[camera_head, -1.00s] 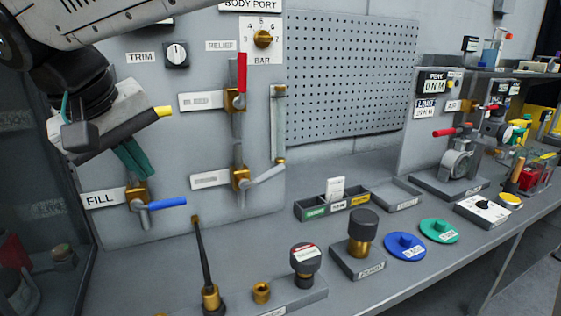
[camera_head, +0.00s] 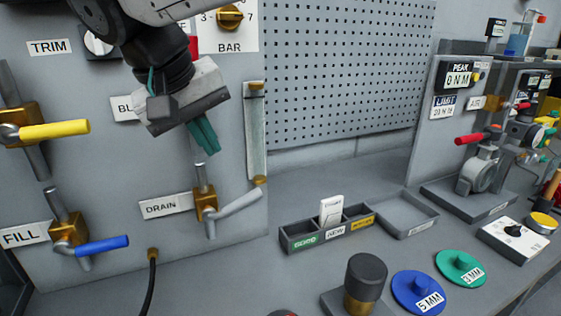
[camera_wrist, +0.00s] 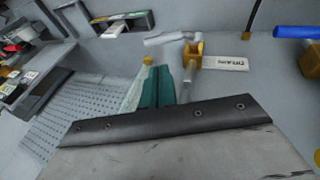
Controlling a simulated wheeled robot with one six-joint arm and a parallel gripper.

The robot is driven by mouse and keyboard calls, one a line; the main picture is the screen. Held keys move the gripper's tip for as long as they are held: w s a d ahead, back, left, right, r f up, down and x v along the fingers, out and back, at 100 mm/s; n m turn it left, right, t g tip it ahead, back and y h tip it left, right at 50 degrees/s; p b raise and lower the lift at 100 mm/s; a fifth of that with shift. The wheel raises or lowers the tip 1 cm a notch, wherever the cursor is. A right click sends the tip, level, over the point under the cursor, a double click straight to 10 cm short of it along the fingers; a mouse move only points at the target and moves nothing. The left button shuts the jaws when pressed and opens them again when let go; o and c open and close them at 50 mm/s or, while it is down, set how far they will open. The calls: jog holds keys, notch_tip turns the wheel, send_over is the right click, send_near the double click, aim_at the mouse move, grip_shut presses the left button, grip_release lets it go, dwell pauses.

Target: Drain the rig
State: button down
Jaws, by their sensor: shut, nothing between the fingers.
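The drain valve (camera_head: 206,203) is a brass body on a grey pipe, with a grey lever (camera_head: 235,206) slanting up to the right. Its DRAIN label (camera_head: 166,205) is on its left. My gripper (camera_head: 206,138), with teal fingers, is shut and empty above this valve, apart from it in the head view. In the wrist view the fingers (camera_wrist: 157,88) show beside the pipe, near the brass drain valve (camera_wrist: 193,50) and its grey lever (camera_wrist: 168,38). The gap in depth to the panel is hard to tell. My wrist hides part of the upper panel and a red lever.
A yellow lever (camera_head: 55,130) and the blue FILL lever (camera_head: 102,245) sit to the left. A sight tube (camera_head: 256,132) runs close on the right. A divided tray (camera_head: 325,232), a black-topped brass part (camera_head: 365,283) and colored discs stand on the bench below. A black hose (camera_head: 150,285) rises below the panel.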

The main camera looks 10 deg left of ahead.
aim_at(244, 198)
jog(key=x, duration=1.4)
jog(key=shift+w, duration=0.25)
